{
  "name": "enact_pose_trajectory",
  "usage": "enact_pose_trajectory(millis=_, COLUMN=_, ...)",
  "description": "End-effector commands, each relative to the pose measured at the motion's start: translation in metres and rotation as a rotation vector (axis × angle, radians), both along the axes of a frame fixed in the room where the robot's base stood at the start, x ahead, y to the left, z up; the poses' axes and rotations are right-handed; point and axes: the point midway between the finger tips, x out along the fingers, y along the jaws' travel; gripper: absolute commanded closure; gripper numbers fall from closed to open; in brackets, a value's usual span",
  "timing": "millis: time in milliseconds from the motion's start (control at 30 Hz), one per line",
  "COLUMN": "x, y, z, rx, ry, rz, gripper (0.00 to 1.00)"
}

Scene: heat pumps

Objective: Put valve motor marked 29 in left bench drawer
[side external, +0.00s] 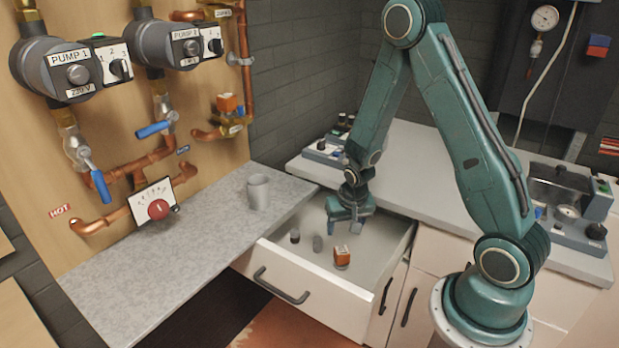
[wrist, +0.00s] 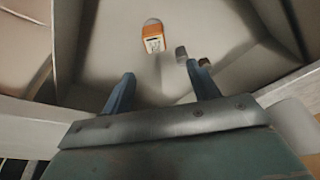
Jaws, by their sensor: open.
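An orange valve motor with a pale label (side external: 342,257) rests in the open bench drawer (side external: 325,304), near its front right. In the wrist view the motor (wrist: 153,40) lies ahead of my fingertips; I cannot read its number surely. My gripper (side external: 347,221) is open and empty above the back part of the drawer, apart from the motor. Its two blue fingers (wrist: 160,75) show spread in the wrist view with nothing between them. Another orange block (side external: 227,103) sits on the copper pipe valve at the wall.
Two small dark pieces (side external: 295,236) (side external: 317,243) stand in the drawer left of the motor. A grey cup (side external: 258,192) is on the left counter. Pumps and pipes (side external: 75,70) fill the left board. The white bench top (side external: 440,165) behind is mostly clear.

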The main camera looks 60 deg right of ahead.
Motion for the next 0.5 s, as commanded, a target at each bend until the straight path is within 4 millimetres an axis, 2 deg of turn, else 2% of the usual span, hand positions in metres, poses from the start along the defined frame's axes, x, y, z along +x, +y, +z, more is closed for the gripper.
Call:
enact_pose_trajectory(millis=233, x=0.006, y=0.017, z=0.057, rx=-0.006, ry=-0.033, rz=0.085, gripper=0.40)
enact_pose_trajectory(millis=500, x=-0.001, y=0.043, z=0.122, rx=-0.013, ry=-0.066, rz=0.198, gripper=0.40)
